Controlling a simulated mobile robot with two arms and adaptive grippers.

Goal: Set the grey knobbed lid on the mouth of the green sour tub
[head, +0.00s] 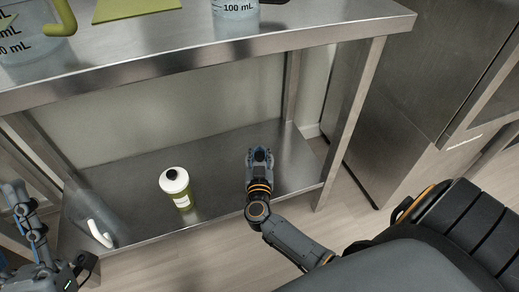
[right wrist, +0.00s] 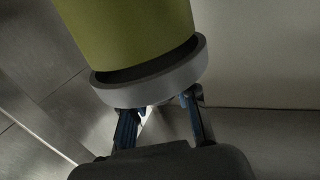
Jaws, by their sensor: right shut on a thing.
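In the right wrist view, my right gripper (right wrist: 160,112) is shut on a round grey lid (right wrist: 155,86) with a raised rim. A green cylindrical body (right wrist: 125,35), which looks like the sour tub, meets the lid's rim. The lid's knob is hidden between the fingers. In the head view, my right gripper (head: 261,155) is over the lower shelf, and neither lid nor tub shows clearly there. My left gripper (head: 35,225) is at the left edge, its fingers unclear.
A green bottle with a white top and black cap (head: 175,187) stands on the lower steel shelf (head: 130,170), left of my right gripper. A white handle (head: 98,233) is near the shelf's left end. The table edge (head: 200,62) overhangs the shelf. Steel cabinets (head: 420,90) stand right.

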